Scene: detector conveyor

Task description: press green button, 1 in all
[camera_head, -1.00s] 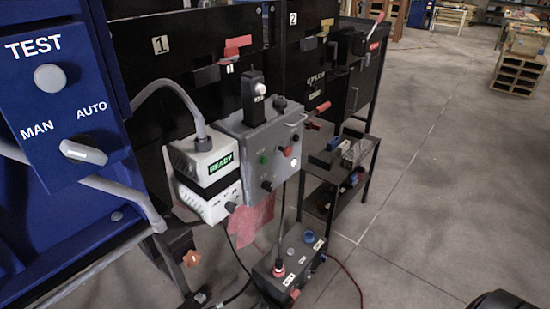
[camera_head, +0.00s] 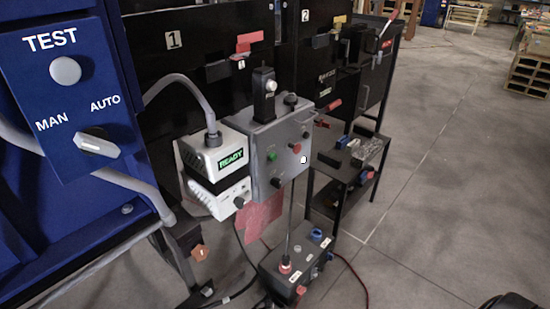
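Neither of my grippers can be made out in the view.
A white device with a green READY display (camera_head: 231,159) adjoins the box on the left. A blue TEST panel (camera_head: 60,110) fills the left side. A lower switch box (camera_head: 300,262) with cables stands below. Open grey floor (camera_head: 430,200) lies to the right.

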